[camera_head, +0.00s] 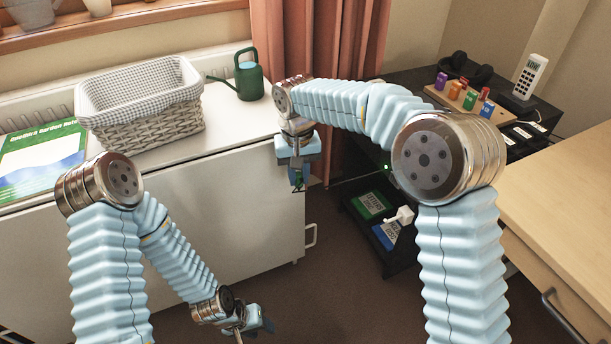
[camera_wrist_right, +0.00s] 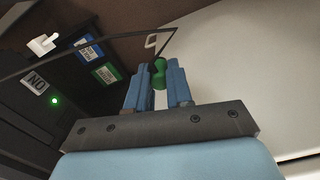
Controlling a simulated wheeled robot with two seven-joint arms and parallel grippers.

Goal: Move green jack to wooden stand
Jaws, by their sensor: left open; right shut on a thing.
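The green jack (camera_wrist_right: 159,73) is between the two fingertips of my right gripper (camera_wrist_right: 159,86) in the right wrist view. In the head view, my right gripper (camera_head: 297,178) points down in front of the white cabinet, and the green jack is a small, dark, partly hidden shape at its tips. The wooden stand (camera_head: 438,96) is on the black desk at the upper right and holds several coloured jacks, purple, orange, red and blue. My right gripper is well left of it and lower in the picture. My left gripper (camera_head: 250,326) is open and low at the bottom centre.
Headphones (camera_head: 465,68) and a white handset (camera_head: 530,76) are near the stand. A basket (camera_head: 140,127) and watering can (camera_head: 249,82) top the cabinet.

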